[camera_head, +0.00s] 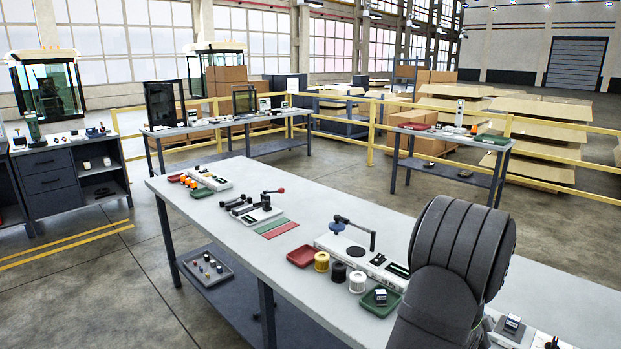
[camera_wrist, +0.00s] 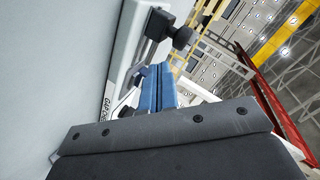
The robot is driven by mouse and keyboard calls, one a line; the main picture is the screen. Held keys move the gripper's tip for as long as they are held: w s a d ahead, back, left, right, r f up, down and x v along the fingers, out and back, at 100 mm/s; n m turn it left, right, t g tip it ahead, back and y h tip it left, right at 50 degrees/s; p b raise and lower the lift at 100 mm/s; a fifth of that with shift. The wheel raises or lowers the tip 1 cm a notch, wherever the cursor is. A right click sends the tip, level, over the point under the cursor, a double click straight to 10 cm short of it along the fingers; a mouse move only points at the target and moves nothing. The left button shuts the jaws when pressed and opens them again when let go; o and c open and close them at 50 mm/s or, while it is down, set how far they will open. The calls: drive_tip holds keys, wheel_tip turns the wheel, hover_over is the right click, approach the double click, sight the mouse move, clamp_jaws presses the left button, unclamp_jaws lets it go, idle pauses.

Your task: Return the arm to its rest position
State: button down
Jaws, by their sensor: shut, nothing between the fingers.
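My arm (camera_head: 455,265) rises at the right front of the head view, over the near part of the long workbench (camera_head: 230,220). My gripper is hidden behind it there. In the wrist view my gripper (camera_wrist: 158,80) shows as two blue fingers close together, shut with nothing between them. A pale panel with dark lettering (camera_wrist: 107,105) and a black knob-like part (camera_wrist: 160,25) are beside and beyond the fingers. I cannot tell whether they touch.
The bench carries a red tray (camera_head: 301,256), a green tray (camera_head: 380,301), white, black and yellow rolls, a lever fixture (camera_head: 355,232) and a toggle clamp (camera_head: 262,205). Other benches and yellow rails stand behind.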

drive_tip(key=d, duration=0.1)
drive_tip(key=w+n, duration=0.1)
drive_tip(key=d+n+y, duration=0.1)
drive_tip(key=shift+w+d+r, duration=0.25)
drive_tip(key=shift+d+r, duration=0.05)
drive_tip(key=shift+r, duration=0.05)
drive_tip(key=d+n+g, duration=0.1)
drive_tip(key=d+r+n+y, duration=0.1)
drive_tip(key=d, duration=0.1)
drive_tip(key=shift+w+r+g, duration=0.2)
drive_tip(key=shift+g, duration=0.2)
drive_tip(key=shift+s+d+r+n+g+y, duration=0.15)
drive_tip(key=shift+d+r+n+g+y, duration=0.15)
drive_tip(key=shift+d+r+n, duration=0.3)
drive_tip(key=shift+s+d+r+n+g+y, duration=0.2)
drive_tip(key=shift+d+r+n+g, duration=0.15)
drive_tip(key=shift+d, duration=0.3)
drive_tip(key=shift+n+g+y, duration=0.4)
drive_tip(key=shift+n+g, duration=0.55)
drive_tip(key=shift+s+d+r, duration=0.55)
drive_tip(key=shift+d+r, duration=0.2)
drive_tip(key=shift+s+d+r, duration=0.55)
drive_tip(key=shift+d+r, duration=0.2)
